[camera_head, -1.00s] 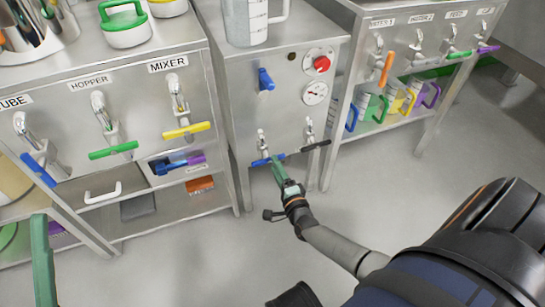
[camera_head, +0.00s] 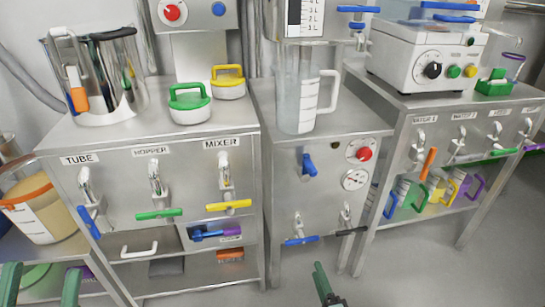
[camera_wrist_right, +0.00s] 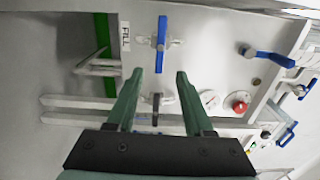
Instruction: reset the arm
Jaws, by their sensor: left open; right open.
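My left gripper (camera_head: 42,270) shows as two green fingers, spread apart, at the bottom left corner of the head view. It is open with nothing between the fingers. My right gripper (camera_head: 319,267) is at the bottom middle of the head view, below and in front of the blue lever (camera_head: 301,240) and black lever (camera_head: 351,231) on the middle cabinet. In the right wrist view, the right gripper's fingers (camera_wrist_right: 160,75) are wide apart and hold nothing. The blue lever (camera_wrist_right: 161,44) by the FILL label appears beyond the fingertips. Most of both arms is out of view.
The left cabinet (camera_head: 190,265) carries TUBE, HOPPER and MIXER valves with blue, green and yellow handles. A clear jug (camera_head: 297,95) stands on the middle cabinet. A white instrument (camera_head: 420,60) stands on the right bench. The grey floor (camera_head: 425,270) at lower right is clear.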

